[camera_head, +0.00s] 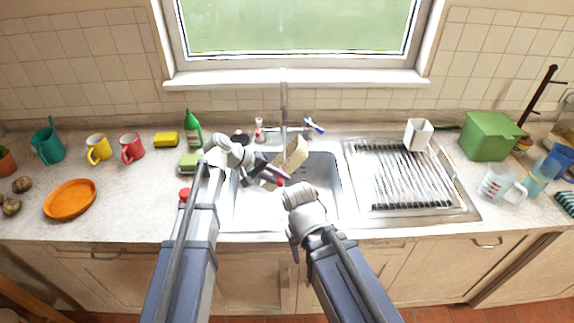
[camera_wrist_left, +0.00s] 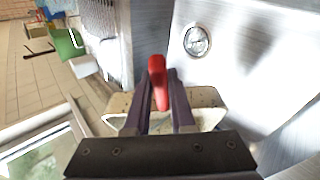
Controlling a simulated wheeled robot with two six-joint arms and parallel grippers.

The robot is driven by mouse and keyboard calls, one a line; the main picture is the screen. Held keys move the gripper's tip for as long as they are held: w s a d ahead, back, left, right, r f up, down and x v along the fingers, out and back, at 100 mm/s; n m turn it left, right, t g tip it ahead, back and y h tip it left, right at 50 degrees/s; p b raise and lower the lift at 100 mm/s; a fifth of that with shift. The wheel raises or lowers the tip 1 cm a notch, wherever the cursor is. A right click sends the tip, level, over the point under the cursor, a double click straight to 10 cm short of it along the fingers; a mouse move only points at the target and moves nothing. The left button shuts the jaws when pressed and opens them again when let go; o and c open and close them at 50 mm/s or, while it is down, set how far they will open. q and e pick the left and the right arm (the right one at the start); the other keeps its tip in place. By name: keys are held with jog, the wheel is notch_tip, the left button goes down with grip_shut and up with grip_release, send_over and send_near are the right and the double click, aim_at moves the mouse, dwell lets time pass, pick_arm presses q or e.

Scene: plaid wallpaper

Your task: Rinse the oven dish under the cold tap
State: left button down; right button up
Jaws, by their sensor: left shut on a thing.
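The oven dish (camera_head: 292,156), beige with a pale inside, is tilted over the sink (camera_head: 325,190), close below the spout (camera_head: 284,100). My left gripper (camera_head: 278,176) is shut on it. In the left wrist view the dish (camera_wrist_left: 207,97) shows behind the fingers (camera_wrist_left: 160,100), with a red piece (camera_wrist_left: 158,80) between them; I cannot tell whether this belongs to the dish. The blue-marked tap (camera_head: 314,125) is right of the spout and the red-marked tap (camera_head: 259,130) left. I cannot make out water. My right gripper (camera_head: 298,195) is over the sink's front; its jaws are unclear.
A drying rack (camera_head: 400,180) with a white container (camera_head: 418,134) is right of the sink. A green box (camera_head: 490,136) and measuring jug (camera_head: 497,185) are far right. The drain (camera_wrist_left: 196,40) is uncovered.

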pick_arm(q)
jog(key=s+a, duration=0.2)
jog(key=s, duration=0.5)
jog(key=shift+s+a, duration=0.2)
jog(key=shift+s, duration=0.05)
dwell(0.3)
jog(key=shift+r, duration=0.15)
dwell(0.5)
notch_tip(320, 180, up, 6)
jog(key=s+p, duration=0.3)
jog(key=p, duration=0.3)
jog(key=shift+a, duration=0.45)
dwell(0.9)
